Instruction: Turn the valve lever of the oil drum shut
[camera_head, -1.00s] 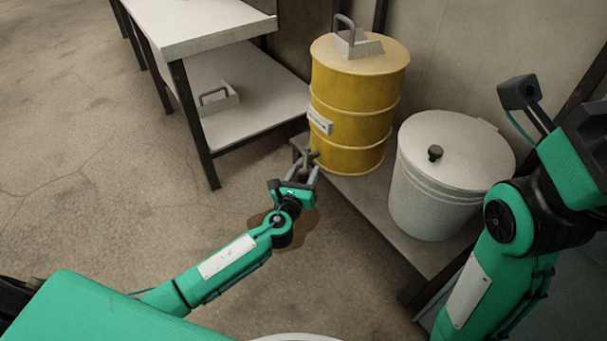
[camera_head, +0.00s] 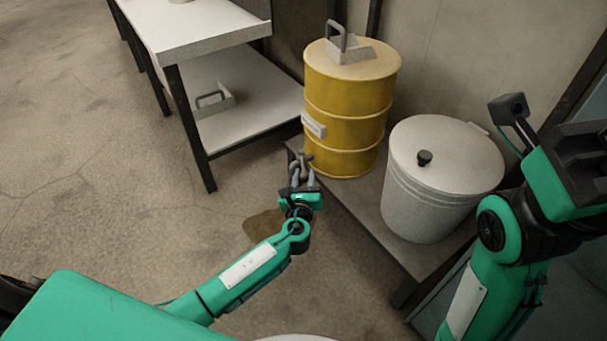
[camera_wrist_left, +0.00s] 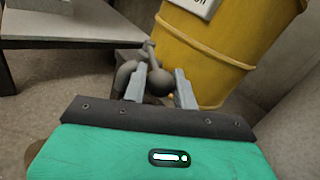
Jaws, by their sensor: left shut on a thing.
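The yellow oil drum (camera_head: 345,110) stands upright on a low grey shelf. Its grey valve (camera_head: 304,158) juts from the lower left of the drum, above the shelf's edge. My left gripper (camera_head: 302,178) reaches it from the front and is shut on the valve lever. In the left wrist view, the rounded grey lever end (camera_wrist_left: 159,83) lies between the two fingers, with the valve body just beyond. The fingers and wrist partly hide the valve. My right arm is raised at the right edge; its gripper (camera_head: 585,160) is dark and its jaws cannot be made out.
A white lidded bin (camera_head: 440,185) stands right of the drum on the low shelf (camera_head: 365,205). A white-topped table (camera_head: 205,35) with a lower shelf is at the left. A dark stain (camera_head: 262,224) marks the floor beside my left wrist. The floor at left is clear.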

